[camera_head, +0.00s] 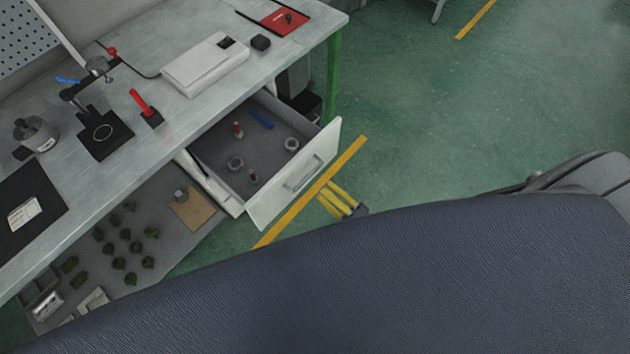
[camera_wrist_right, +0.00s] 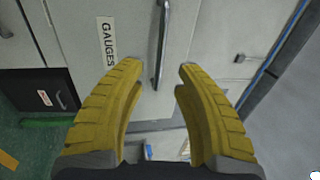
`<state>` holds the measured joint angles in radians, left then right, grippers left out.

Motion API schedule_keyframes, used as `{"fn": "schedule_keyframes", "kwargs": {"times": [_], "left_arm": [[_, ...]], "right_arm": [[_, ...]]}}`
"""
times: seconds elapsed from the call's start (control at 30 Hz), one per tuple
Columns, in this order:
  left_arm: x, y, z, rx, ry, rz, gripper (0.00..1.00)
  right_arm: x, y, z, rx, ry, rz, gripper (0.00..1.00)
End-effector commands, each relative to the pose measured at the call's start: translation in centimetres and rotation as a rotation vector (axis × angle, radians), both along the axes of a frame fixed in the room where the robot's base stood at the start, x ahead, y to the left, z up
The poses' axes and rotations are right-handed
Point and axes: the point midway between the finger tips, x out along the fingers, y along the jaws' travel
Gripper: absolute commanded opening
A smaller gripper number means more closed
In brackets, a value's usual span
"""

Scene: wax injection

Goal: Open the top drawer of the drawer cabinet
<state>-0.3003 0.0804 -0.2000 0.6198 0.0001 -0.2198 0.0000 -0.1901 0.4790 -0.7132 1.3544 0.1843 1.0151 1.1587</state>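The top drawer of the drawer cabinet under the workbench is pulled out; its white front (camera_head: 296,178) and grey inside show in the head view. Its bar handle (camera_head: 303,174) is on the outer face. In the right wrist view the handle (camera_wrist_right: 162,45) runs up from between the fingertips, beside a "GAUGES" label (camera_wrist_right: 106,41). My right gripper (camera_head: 329,191) has yellow fingers and is just outside the drawer front. In the right wrist view the gripper (camera_wrist_right: 158,68) is open, with a clear gap on either side of the handle. My left gripper is not in view.
In the drawer lie a blue item (camera_head: 261,119), pale rings (camera_head: 291,144) and small red-topped pieces (camera_head: 238,130). The workbench (camera_head: 185,112) above carries a white box (camera_head: 205,65) and tools. A green leg (camera_head: 333,75) stands behind the drawer.

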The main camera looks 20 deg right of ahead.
Motion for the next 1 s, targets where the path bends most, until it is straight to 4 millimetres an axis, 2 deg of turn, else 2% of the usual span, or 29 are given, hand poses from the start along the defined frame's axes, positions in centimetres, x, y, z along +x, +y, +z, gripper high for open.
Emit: {"fn": "schedule_keyframes", "kwargs": {"times": [0.2,0.4,1.0], "left_arm": [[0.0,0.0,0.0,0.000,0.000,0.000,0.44],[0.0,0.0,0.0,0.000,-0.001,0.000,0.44],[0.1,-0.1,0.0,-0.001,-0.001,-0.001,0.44]], "right_arm": [[-2.7,-1.5,-0.6,0.000,0.002,0.000,0.33],[-3.9,-2.1,-0.8,0.001,0.000,0.000,0.33],[-4.2,-2.3,-0.9,-0.008,-0.004,-0.002,0.33]]}}
